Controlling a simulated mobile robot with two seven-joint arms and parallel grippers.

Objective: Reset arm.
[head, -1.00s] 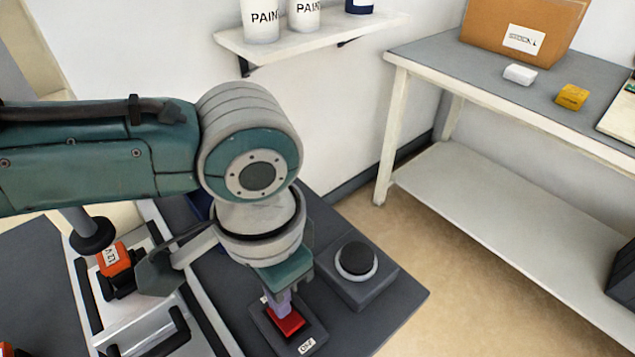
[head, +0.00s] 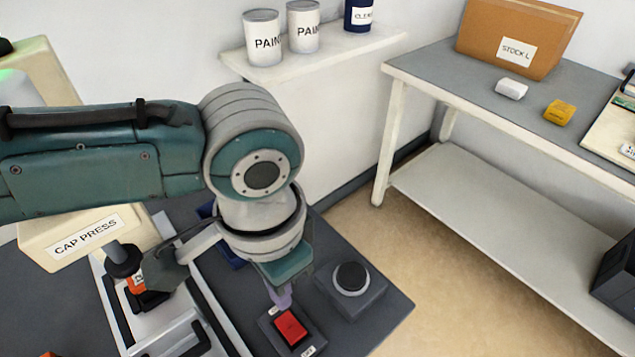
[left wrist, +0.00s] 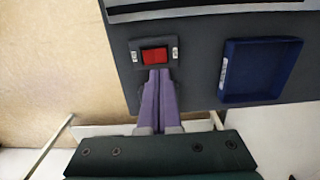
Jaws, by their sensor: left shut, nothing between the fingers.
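My left arm comes in from the left in the head view. My left gripper (head: 281,299) points down, shut and empty, just above or beside a red rocker switch (head: 291,328) in a dark housing. In the left wrist view the purple fingers (left wrist: 159,80) lie together, with their tips at the lower edge of the red switch (left wrist: 154,56). I cannot tell whether they touch it. My right gripper is not in view.
A dark box with a round black button (head: 352,278) stands right of the switch. A blue tray (left wrist: 262,70) lies beside it. A cap press (head: 86,236) is at the left. A shelf with paint cans (head: 263,38) and a workbench (head: 430,72) stand behind.

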